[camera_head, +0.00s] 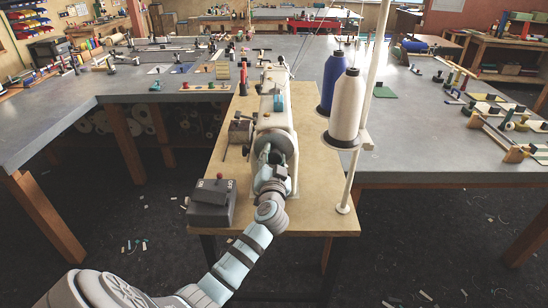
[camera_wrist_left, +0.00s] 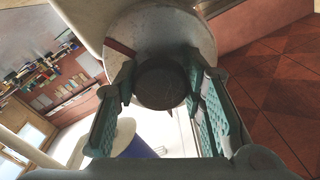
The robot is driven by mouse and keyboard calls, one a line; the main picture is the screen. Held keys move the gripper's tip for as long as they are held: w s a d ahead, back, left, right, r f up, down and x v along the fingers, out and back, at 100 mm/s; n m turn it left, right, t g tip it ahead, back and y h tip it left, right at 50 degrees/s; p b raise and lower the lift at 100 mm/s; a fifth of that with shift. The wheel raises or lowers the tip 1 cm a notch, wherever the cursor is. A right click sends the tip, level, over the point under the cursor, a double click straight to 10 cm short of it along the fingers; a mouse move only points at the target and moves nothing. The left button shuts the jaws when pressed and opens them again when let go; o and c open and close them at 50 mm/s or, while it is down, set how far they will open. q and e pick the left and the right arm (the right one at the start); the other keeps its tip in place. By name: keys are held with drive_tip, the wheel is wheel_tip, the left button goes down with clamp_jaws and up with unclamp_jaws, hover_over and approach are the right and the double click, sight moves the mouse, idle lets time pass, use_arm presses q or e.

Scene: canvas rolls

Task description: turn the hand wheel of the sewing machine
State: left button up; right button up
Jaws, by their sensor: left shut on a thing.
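The white sewing machine (camera_head: 274,112) stands on a small wooden table, its hand wheel (camera_head: 282,142) facing me at the near end. In the left wrist view the hand wheel (camera_wrist_left: 190,38) is a large pale disc with a dark round hub (camera_wrist_left: 160,83) and a thin reddish mark on its face. My left gripper (camera_head: 272,172) reaches up to the wheel from below. In the left wrist view its two teal fingers (camera_wrist_left: 160,88) lie on either side of the hub, shut on it. My arm hides the wheel's lower part in the head view. My right gripper is not in view.
A dark box with a red knob (camera_head: 212,200) sits at the table's left front. A blue thread cone (camera_head: 332,82) and a white one (camera_head: 346,108) stand on a pole (camera_head: 371,90) to the right. Grey worktables (camera_head: 440,140) with tools lie behind and beside.

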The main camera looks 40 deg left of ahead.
use_arm(q)
drive_tip(key=m+p, duration=0.1)
drive_tip(key=m, duration=0.3)
drive_tip(key=shift+m, duration=0.3)
drive_tip(key=shift+m+p, duration=0.6)
drive_tip(key=shift+m, duration=1.3)
drive_tip(key=o, duration=1.2)
drive_tip(key=v, duration=1.2)
